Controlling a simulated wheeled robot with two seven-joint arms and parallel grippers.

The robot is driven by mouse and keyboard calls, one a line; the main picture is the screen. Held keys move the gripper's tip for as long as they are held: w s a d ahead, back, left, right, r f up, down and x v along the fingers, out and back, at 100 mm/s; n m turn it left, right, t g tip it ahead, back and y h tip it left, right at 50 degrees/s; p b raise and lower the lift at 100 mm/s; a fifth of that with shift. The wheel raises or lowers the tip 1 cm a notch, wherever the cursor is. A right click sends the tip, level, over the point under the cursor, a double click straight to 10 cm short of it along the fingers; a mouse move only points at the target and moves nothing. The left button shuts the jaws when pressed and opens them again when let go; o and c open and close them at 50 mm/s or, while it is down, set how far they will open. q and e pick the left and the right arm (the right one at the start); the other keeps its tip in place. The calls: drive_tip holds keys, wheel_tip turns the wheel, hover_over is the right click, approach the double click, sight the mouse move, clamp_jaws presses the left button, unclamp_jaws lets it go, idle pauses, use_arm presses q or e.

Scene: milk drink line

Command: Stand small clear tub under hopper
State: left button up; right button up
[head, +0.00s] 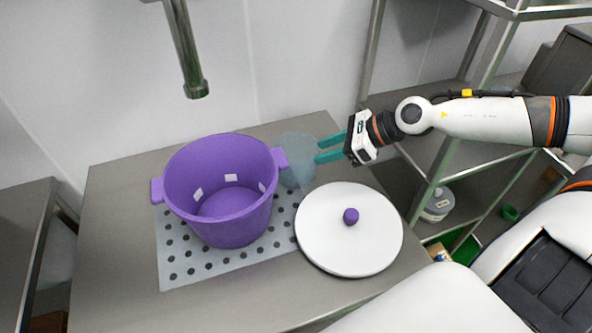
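The small clear tub (297,169) is a bluish see-through cup standing upright on the steel table, behind and right of the purple pot (230,230). The pot hides part of its left side. My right gripper (317,150) comes in from the right with its two teal fingers apart. Its fingertips are at the tub's right edge; I cannot tell whether they touch it. No hopper is clearly recognisable; a metal pipe (186,52) hangs from above at the upper left, and I cannot tell whether it belongs to one. My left gripper is not in view.
The pot stands on a grey perforated mat (180,277). A white round lid (340,250) with a purple knob lies right of it, below my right gripper. The steel table (110,220) is bare at the left. A metal rack (455,150) stands at the right.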

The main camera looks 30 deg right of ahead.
drive_tip(key=f+b, duration=0.1)
drive_tip(key=p, duration=0.2)
hover_over(291, 185)
drive_tip(key=f, duration=0.5)
drive_tip(key=shift+d, duration=0.3)
drive_tip(key=shift+w+a+f, duration=0.15)
drive_tip(key=shift+a+f, duration=0.05)
drive_tip(key=shift+f, duration=0.05)
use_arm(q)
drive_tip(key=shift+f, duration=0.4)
use_arm(e)
drive_tip(key=shift+r, duration=0.1)
clamp_jaws()
